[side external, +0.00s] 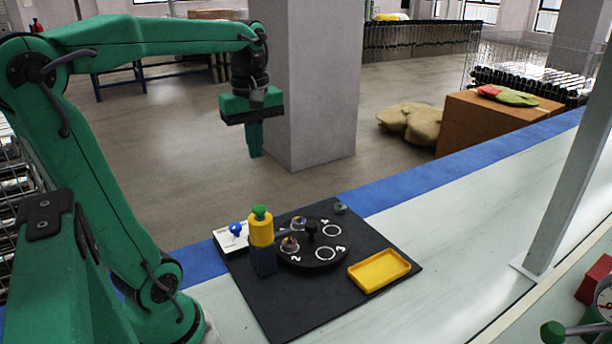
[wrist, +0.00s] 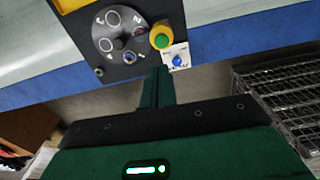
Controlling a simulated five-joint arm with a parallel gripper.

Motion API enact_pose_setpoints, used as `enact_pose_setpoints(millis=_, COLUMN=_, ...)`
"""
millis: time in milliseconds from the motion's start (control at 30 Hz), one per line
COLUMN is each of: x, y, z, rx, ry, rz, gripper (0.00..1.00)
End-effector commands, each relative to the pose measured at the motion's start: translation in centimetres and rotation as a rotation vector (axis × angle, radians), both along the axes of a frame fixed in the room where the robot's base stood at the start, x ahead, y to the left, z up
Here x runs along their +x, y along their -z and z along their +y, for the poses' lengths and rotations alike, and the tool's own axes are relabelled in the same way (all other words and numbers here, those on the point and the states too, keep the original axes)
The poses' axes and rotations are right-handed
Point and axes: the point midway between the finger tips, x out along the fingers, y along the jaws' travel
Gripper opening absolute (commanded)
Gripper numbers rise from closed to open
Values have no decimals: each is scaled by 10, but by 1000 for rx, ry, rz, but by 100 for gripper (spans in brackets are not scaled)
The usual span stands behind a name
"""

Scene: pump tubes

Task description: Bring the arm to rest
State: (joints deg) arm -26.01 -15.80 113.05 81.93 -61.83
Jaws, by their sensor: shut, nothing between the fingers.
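My gripper (side external: 255,152) hangs pointing down in the side external view, high above and behind the black board (side external: 290,318). Its green fingers are shut together with nothing between them. In the wrist view my gripper (wrist: 158,72) shows as a closed pair of fingers below the board's edge. The arm is raised and bent, clear of everything on the board.
The board carries a dark round dial (side external: 312,258) with numbered rings, a yellow cylinder with a green top (side external: 261,230), a blue knob (side external: 235,229) on a white plate, and a yellow tray (side external: 379,270). A grey post (side external: 567,150) stands at right.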

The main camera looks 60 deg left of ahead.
Motion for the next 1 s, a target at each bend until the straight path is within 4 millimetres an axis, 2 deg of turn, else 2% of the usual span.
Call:
enact_pose_setpoints(millis=167, x=-1, y=5, z=-16, rx=25, ry=162, rz=-45, gripper=0)
enact_pose_setpoints(millis=267, x=-3, y=10, z=-30, rx=52, ry=316, rz=-86, gripper=0)
enact_pose_setpoints(millis=600, x=-14, y=36, z=-85, rx=201, ry=966, rz=-250, gripper=0)
enact_pose_setpoints(millis=800, x=-22, y=51, z=-109, rx=305, ry=1297, rz=-331, gripper=0)
enact_pose_setpoints(millis=1000, x=-26, y=59, z=-121, rx=371, ry=1471, rz=-371, gripper=0)
